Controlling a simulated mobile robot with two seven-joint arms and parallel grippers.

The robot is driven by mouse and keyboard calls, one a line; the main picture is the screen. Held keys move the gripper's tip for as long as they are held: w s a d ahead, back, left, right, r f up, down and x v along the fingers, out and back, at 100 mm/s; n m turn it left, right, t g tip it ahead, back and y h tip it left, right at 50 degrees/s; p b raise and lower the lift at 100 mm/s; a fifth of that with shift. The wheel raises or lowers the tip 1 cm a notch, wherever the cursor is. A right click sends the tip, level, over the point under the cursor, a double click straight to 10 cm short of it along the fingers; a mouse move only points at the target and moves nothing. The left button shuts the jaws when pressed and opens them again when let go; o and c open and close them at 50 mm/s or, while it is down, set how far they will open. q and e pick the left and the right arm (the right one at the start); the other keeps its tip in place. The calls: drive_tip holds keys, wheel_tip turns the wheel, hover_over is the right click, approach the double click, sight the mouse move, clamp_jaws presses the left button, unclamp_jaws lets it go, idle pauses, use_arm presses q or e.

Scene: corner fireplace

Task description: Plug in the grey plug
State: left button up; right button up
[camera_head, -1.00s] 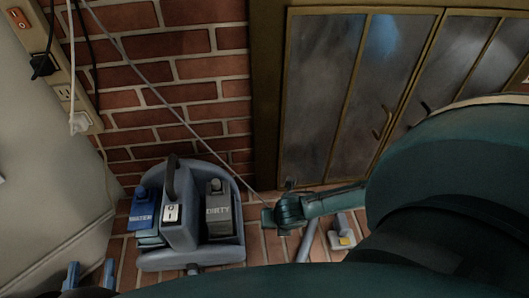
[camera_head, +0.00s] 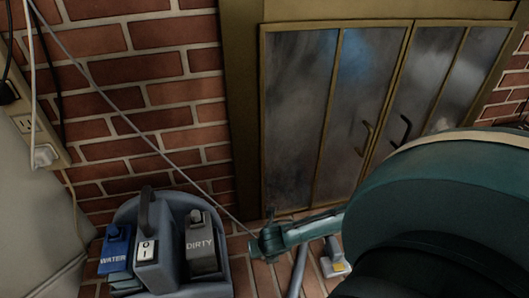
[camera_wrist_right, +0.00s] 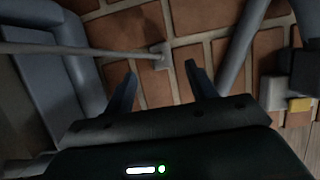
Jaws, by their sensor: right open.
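In the right wrist view, the grey plug (camera_wrist_right: 160,56) lies on the brick floor at the end of a thin grey cord (camera_wrist_right: 85,50). My right gripper (camera_wrist_right: 160,72) is open, with one finger on each side of the plug's near side. I cannot tell how high the fingers are above it. In the head view, my right gripper (camera_head: 262,246) is low in front of the fireplace and hides the plug. A power strip (camera_head: 40,130) hangs on the left wall, with a white plug (camera_head: 45,156) at its lower end. My left gripper is out of view.
A carpet cleaner (camera_head: 147,252) with WATER and DIRTY tanks stands on the floor left of my right gripper. A grey tube (camera_head: 298,268) and a small grey-and-yellow part (camera_head: 336,262) lie to the right. Fireplace doors (camera_head: 300,120) stand behind.

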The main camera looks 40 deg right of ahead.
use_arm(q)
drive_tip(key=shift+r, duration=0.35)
use_arm(e)
drive_tip(key=shift+w+f, duration=0.1)
drive_tip(key=b+x, duration=0.3)
drive_tip(key=shift+d+f, duration=0.1)
drive_tip(key=shift+f, duration=0.15)
drive_tip(key=shift+w+d+f+b, duration=0.1)
drive_tip(key=shift+w+f+b, duration=0.1)
drive_tip(key=shift+f+b, duration=0.3)
drive_tip(key=shift+w+f, duration=0.15)
drive_tip(key=shift+f, duration=0.2)
drive_tip(key=shift+r, duration=0.1)
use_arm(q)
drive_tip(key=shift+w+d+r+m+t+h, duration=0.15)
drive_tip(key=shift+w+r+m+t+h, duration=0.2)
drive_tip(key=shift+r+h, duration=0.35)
use_arm(e)
drive_tip(key=shift+d, duration=0.1)
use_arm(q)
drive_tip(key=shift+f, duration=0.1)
use_arm(e)
drive_tip(key=c, duration=1)
